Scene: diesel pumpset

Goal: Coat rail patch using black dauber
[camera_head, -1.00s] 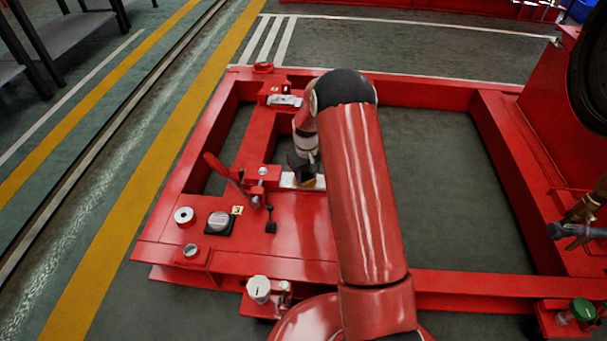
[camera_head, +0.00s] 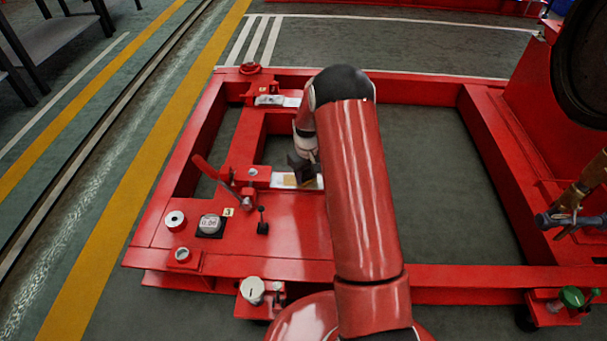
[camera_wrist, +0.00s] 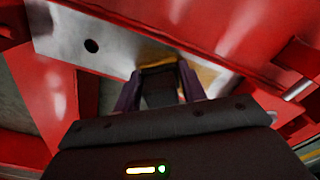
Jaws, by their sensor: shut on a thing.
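A pale metal plate (camera_head: 277,180) lies on the red rail frame, with a tan patch (camera_head: 290,180) on it. In the wrist view the plate (camera_wrist: 60,38) has a round hole, and the tan patch (camera_wrist: 205,73) shows beyond and right of the fingertips. My gripper (camera_head: 303,172) is low over the patch, partly hidden by my arm. In the wrist view my gripper (camera_wrist: 160,80) is shut on a dark block, the black dauber (camera_wrist: 160,90), between its two fingers. The dauber's tip is at the patch's edge; I cannot tell whether it touches.
A white-capped fitting (camera_head: 252,290) is at the front. A large red machine (camera_head: 530,90) stands at right. The frame's right opening is empty.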

